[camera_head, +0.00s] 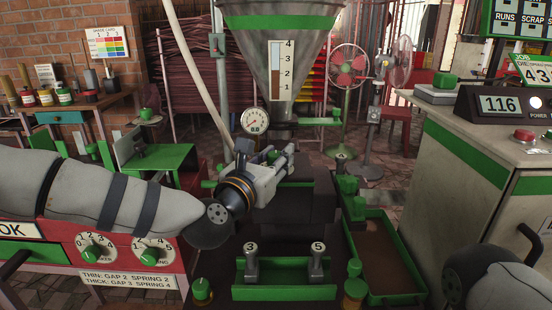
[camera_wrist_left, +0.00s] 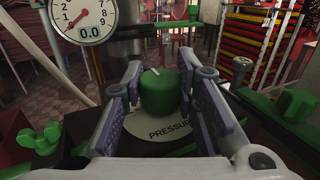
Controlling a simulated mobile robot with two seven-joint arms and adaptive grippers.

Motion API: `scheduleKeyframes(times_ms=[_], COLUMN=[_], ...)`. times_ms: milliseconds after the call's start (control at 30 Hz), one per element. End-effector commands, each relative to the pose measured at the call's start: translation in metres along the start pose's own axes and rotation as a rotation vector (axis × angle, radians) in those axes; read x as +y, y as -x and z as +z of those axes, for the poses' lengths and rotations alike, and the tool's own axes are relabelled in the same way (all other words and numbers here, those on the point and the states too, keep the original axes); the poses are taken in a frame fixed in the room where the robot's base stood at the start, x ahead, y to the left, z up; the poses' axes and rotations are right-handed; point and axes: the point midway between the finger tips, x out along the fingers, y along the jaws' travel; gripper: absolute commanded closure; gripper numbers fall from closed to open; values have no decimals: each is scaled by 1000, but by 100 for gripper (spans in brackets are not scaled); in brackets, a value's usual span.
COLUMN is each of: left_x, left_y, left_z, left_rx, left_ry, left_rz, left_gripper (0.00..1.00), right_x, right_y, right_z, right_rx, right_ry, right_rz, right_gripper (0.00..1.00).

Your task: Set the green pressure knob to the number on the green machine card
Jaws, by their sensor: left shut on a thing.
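The green pressure knob (camera_wrist_left: 160,92) stands between the fingers of my left gripper in the left wrist view. It has a white mark on top and sits over a pale plate (camera_wrist_left: 163,134) lettered "PRESSU", the rest covered. My left gripper (camera_head: 287,157) is shut on the knob and hides it in the head view. The dial numbers are hidden. My right gripper is out of view.
A round gauge (camera_head: 255,120) is behind the gripper; its readout shows 0.0 in the wrist view (camera_wrist_left: 84,18). A hopper (camera_head: 250,45) rises above. A green rack (camera_head: 285,291) with parts marked 3 and 5 and a green-rimmed tray (camera_head: 412,297) lie in front.

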Motion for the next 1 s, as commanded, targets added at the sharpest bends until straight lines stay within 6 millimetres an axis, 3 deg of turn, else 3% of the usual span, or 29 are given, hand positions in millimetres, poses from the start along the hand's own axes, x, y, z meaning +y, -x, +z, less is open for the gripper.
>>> scheduleKeyframes(times_ms=[333, 367, 433, 467, 767, 867, 1000], left_x=[0, 0, 0, 0, 0, 1, 1], left_y=[0, 0, 0, 0, 2, 15, 54], left_z=[-2, -2, -2, -2, -1, -1, 0], left_rx=[6, 6, 6, 6, 3, 4, 4], left_ry=[0, 0, 0, 0, 1, 1, 4], left_rz=[-3, -3, -3, -3, -2, -3, -2], left_gripper=[100, 71, 55, 52, 52, 52, 52], right_x=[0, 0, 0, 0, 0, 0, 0], right_y=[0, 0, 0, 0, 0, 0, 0], right_z=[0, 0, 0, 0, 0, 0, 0], right_rx=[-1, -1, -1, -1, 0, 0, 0], right_ry=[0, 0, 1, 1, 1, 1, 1], right_rz=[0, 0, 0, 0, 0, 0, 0], right_gripper=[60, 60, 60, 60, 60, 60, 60])
